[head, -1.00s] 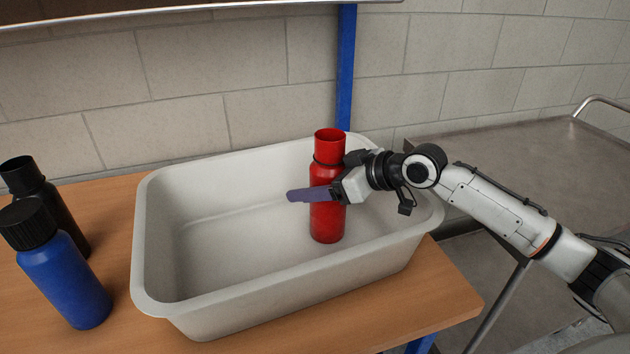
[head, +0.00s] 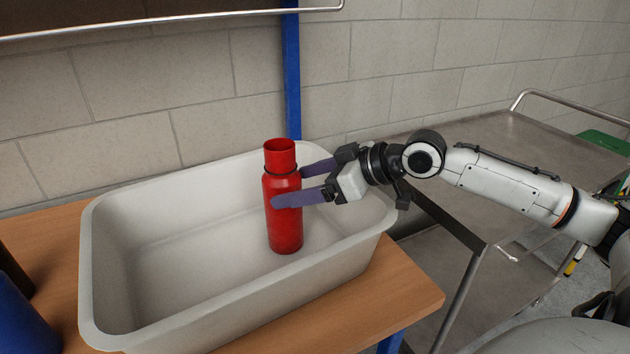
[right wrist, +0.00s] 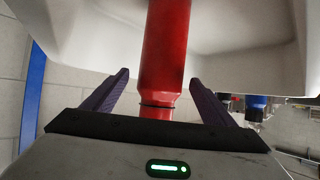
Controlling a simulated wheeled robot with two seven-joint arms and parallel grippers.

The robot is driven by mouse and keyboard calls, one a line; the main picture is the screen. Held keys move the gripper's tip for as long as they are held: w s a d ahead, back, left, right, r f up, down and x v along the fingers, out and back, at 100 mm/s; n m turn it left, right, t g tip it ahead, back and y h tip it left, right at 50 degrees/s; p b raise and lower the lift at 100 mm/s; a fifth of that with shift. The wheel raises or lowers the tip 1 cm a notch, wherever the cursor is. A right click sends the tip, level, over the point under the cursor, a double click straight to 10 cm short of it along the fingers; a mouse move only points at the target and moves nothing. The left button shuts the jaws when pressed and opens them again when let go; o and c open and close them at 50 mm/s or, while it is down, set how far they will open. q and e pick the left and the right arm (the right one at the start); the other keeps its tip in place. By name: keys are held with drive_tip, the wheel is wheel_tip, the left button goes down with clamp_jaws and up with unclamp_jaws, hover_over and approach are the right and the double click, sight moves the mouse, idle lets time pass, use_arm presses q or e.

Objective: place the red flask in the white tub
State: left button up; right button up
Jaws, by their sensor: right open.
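The red flask (head: 284,225) stands upright inside the white tub (head: 98,270), toward its right end. My right gripper (head: 288,184) is open, with its purple fingers at the upper part of the flask. In the right wrist view the red flask (right wrist: 165,55) lies between the two spread fingers of the right gripper (right wrist: 160,85), with a gap on each side. The flask's base looks to be on the tub floor. My left gripper is not in view.
The tub stands on a wooden table (head: 415,290). A blue bottle (head: 22,322) and a black bottle (head: 14,270) are partly cut off at the left. A metal cart (head: 500,150) stands to the right. A blue post (head: 291,80) rises behind the tub.

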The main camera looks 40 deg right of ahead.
drive_tip(key=shift+s+d+r, duration=0.1)
drive_tip(key=shift+s+r, duration=0.25)
drive_tip(key=shift+s, duration=0.3)
drive_tip(key=shift+v, duration=1.15)
